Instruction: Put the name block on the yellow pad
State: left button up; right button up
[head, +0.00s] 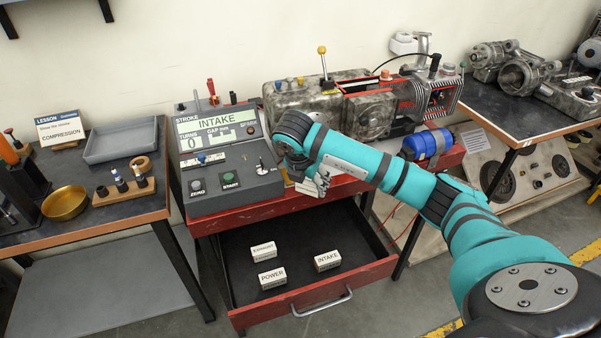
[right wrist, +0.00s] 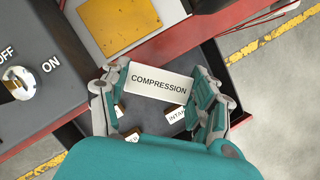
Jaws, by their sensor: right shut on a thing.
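My right gripper (head: 318,184) is shut on a white name block (right wrist: 160,83) that reads COMPRESSION. In the right wrist view the gripper's fingers (right wrist: 160,76) hold the block at its two short ends, above the open drawer. The block appears apart from the pad. In the head view the arm hides most of the pad. My left gripper is not in view.
The open red drawer (head: 340,296) holds blocks reading POWER (head: 272,278), INTAKE (head: 327,261) and EXHAUST (head: 263,250). A grey control console (head: 225,190) shows INTAKE, left of the gripper. An engine (head: 365,108) stands behind. A lesson card (head: 60,128) reads COMPRESSION.

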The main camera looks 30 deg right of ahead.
jog(key=w, duration=0.2)
jog(key=shift+w+d, duration=0.35)
jog(key=w, duration=0.1)
jog(key=w+b, duration=0.2)
jog(key=shift+w+d+f, duration=0.15)
jog(key=shift+d+f, duration=0.1)
jog(key=shift+d, duration=0.1)
jog(key=shift+f, duration=0.55)
jog(key=shift+r, duration=0.1)
jog(key=o, duration=1)
